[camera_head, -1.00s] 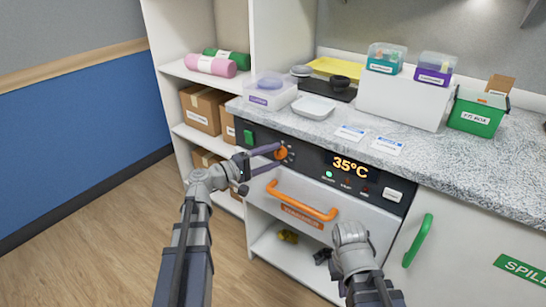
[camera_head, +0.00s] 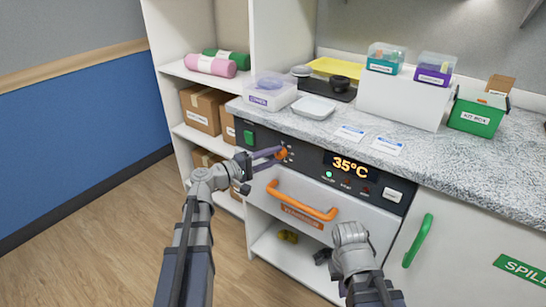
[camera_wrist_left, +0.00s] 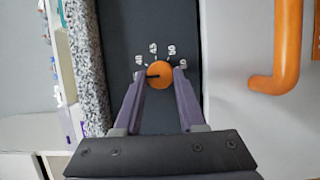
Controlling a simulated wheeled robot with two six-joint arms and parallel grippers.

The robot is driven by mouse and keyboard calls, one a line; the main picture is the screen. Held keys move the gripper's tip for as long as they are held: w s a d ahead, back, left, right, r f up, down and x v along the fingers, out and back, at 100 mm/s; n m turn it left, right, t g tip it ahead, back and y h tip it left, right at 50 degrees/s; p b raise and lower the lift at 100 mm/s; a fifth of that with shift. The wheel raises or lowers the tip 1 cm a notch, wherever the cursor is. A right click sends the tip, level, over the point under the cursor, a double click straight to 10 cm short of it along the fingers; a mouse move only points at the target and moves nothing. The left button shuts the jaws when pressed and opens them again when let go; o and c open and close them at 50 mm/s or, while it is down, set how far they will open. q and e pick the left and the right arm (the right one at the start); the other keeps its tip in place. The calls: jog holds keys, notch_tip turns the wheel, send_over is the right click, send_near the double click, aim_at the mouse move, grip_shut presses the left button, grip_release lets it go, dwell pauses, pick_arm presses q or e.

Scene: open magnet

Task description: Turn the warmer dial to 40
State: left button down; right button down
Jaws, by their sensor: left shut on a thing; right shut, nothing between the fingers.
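The orange warmer dial (camera_head: 282,154) sits on the dark panel of the warmer, left of a display (camera_head: 350,166) that reads 35°C. My left gripper (camera_head: 277,153) is shut on the dial. In the left wrist view, its purple fingers (camera_wrist_left: 160,85) flank the orange dial (camera_wrist_left: 160,74). A black mark on the dial points toward the left of that picture. White scale numbers curve around the dial but are too blurred to read surely.
An orange drawer handle (camera_head: 302,201) juts out below the panel, and a green door handle (camera_head: 418,240) stands further right. The speckled counter (camera_head: 240,107) above holds a white tray, boxes and a green kit box (camera_head: 478,112). Open floor lies at the left.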

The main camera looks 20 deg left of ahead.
dwell(0.3)
pick_arm(q)
jog(key=m+p, duration=0.1)
jog(key=m+g+p, duration=0.1)
jog(key=m+p, duration=0.1)
jog(key=shift+r+y, duration=0.3)
jog(key=shift+y, duration=0.1)
jog(key=shift+d+m+y+p, duration=0.1)
jog(key=shift+m+y+p, duration=0.4)
jog(key=shift+m+p, duration=0.35)
jog(key=shift+m+y+p, duration=0.4)
jog(key=shift+m+p, duration=0.2)
jog(key=shift+m, duration=0.25)
jog(key=shift+c, duration=2.4)
grip_release()
